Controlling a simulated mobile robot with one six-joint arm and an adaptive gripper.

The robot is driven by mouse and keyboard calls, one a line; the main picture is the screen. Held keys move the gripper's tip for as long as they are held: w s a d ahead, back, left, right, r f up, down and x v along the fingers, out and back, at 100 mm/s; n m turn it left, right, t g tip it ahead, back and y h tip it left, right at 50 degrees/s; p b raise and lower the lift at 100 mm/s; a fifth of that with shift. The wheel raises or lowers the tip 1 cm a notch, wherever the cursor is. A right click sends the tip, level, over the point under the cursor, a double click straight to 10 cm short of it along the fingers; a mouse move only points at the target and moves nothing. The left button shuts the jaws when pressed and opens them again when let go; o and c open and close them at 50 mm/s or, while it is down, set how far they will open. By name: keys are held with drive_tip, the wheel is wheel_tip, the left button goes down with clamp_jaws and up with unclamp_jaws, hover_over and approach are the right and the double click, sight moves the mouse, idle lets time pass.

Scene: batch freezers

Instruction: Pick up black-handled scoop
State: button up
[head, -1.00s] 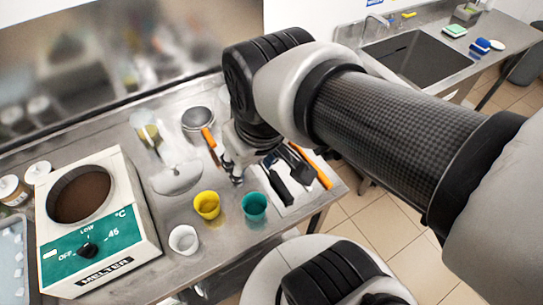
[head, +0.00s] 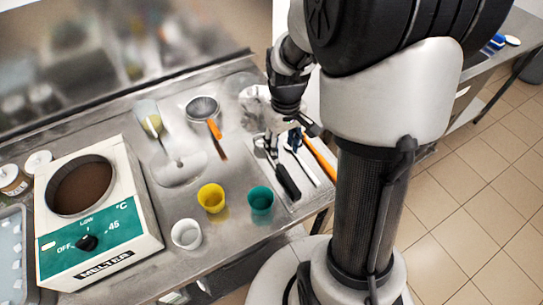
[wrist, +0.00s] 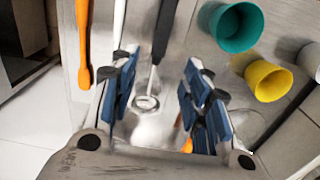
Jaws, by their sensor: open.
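The black-handled scoop lies on the pale tray at the counter's right end, its black handle (head: 287,182) pointing toward the front edge. In the wrist view its handle (wrist: 165,28) runs up from the thin metal shank, with a shiny round end between my fingers. My gripper (head: 283,138) is above the far end of the scoop, pointing down, and partly covers it. In the wrist view my gripper (wrist: 161,98) is open, with blue pads on both sides of the scoop's metal end. I cannot tell the height gap, and no contact shows.
An orange-handled tool (head: 320,160) and a thin white one (head: 303,165) lie right of the scoop. A teal cup (head: 258,201), a yellow cup (head: 211,198) and a white cup (head: 186,235) stand to the left. A sieve (head: 203,108) and a melter (head: 95,215) are farther left.

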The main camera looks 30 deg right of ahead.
sight(282, 169)
wheel_tip(282, 169, down, 11)
drive_tip(key=b, duration=0.4)
drive_tip(key=shift+r, duration=0.1)
drive_tip(key=shift+r, duration=0.1)
drive_tip(key=shift+c, duration=0.2)
clamp_jaws()
